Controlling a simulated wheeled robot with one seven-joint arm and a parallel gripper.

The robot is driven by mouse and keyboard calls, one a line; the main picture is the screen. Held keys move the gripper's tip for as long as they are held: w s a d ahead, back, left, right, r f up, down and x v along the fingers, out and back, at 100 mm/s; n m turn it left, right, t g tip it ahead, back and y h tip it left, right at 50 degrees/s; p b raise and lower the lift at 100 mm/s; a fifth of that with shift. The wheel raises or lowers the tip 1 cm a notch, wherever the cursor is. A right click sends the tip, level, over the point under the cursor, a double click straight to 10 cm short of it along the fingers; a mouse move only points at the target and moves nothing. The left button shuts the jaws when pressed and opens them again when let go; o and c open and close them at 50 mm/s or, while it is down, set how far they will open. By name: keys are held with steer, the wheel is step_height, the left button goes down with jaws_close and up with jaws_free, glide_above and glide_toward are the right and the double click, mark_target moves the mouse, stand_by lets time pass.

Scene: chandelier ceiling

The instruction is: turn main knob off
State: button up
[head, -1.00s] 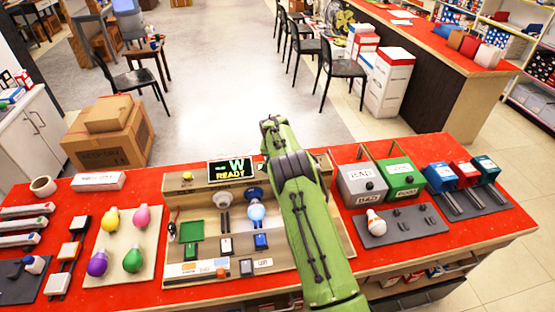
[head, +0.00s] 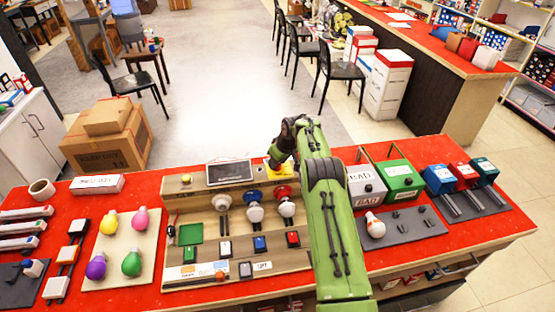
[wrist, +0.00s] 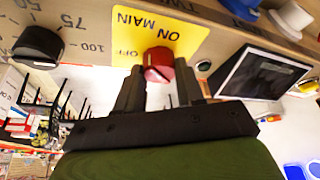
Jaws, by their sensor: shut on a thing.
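The red main knob (wrist: 158,57) sits on a yellow plate (wrist: 190,40) marked MAIN, ON and OFF in the wrist view. My gripper (wrist: 160,72) has one finger on each side of the knob and is shut on it. In the head view the yellow plate (head: 275,164) shows at the back of the wooden test panel (head: 215,203), and my arm hides the knob there. The panel's display screen (head: 230,173) is dark, and it also looks dark in the wrist view (wrist: 262,72). The bulb in the blue socket (head: 254,204) is unlit.
A black dial (wrist: 38,46) marked 75 and 100 is on the same panel face, beside the yellow plate. BAD (head: 366,186) and GOOD (head: 403,180) boxes stand right of my arm. Colored bulbs lie on a pale board (head: 108,264) at left.

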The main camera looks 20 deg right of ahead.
steer(key=shift+d+n+y+p, duration=0.1)
steer(key=shift+n+y+p, duration=0.25)
steer(key=shift+n, duration=0.55)
steer(key=o, duration=1)
steer(key=shift+o, duration=0.2)
steer(key=v, duration=1.5)
steer(key=shift+r, duration=0.4)
steer(key=shift+d, duration=0.1)
